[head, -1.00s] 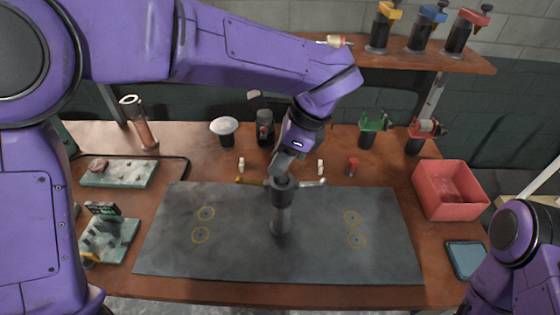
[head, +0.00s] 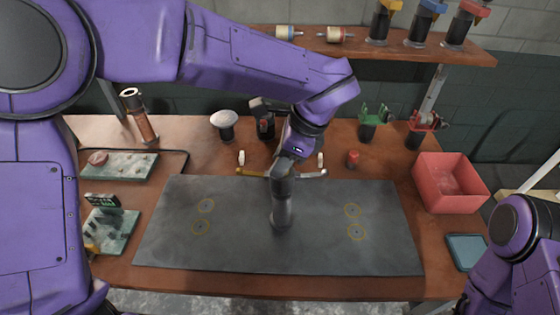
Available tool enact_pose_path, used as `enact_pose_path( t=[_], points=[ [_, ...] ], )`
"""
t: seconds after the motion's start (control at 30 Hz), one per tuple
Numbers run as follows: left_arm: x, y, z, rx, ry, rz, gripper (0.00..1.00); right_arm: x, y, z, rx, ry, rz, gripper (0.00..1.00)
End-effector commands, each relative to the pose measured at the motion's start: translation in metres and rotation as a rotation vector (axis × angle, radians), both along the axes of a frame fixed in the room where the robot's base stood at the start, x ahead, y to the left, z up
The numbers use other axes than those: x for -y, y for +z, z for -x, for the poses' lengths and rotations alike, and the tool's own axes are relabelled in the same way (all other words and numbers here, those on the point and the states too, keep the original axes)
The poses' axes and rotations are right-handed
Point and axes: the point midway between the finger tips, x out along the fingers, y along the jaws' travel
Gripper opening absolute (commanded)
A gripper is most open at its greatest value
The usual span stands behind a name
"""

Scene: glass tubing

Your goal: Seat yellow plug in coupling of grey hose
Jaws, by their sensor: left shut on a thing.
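The grey hose (head: 281,212) stands upright in the middle of the dark mat. Its coupling (head: 282,184) is at the top, with a brass-coloured arm sticking out to the left and a silver one to the right. My left gripper (head: 284,167) is directly over the coupling, pointing down, and looks to be at its mouth. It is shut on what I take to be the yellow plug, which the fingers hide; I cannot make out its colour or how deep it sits. My right gripper is out of view; only its arm shows at the right edge.
A red bin (head: 450,184) and a blue-grey tablet (head: 466,252) are at the right. The mat is clear around the hose.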

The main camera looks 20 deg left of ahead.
Motion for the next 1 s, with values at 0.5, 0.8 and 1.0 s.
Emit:
enact_pose_path(
  t=[0.5,0.8,1.0],
  points=[
    [-0.001,-0.002,0.006,-0.028,-0.001,-0.007,0.56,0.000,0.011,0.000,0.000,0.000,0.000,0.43],
    [0.026,0.063,-0.001,-0.017,0.000,-0.004,0.56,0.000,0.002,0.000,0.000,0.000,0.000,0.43],
    [0.041,0.104,-0.004,-0.017,0.000,-0.006,0.56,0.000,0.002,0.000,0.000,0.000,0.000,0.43]
  ],
)
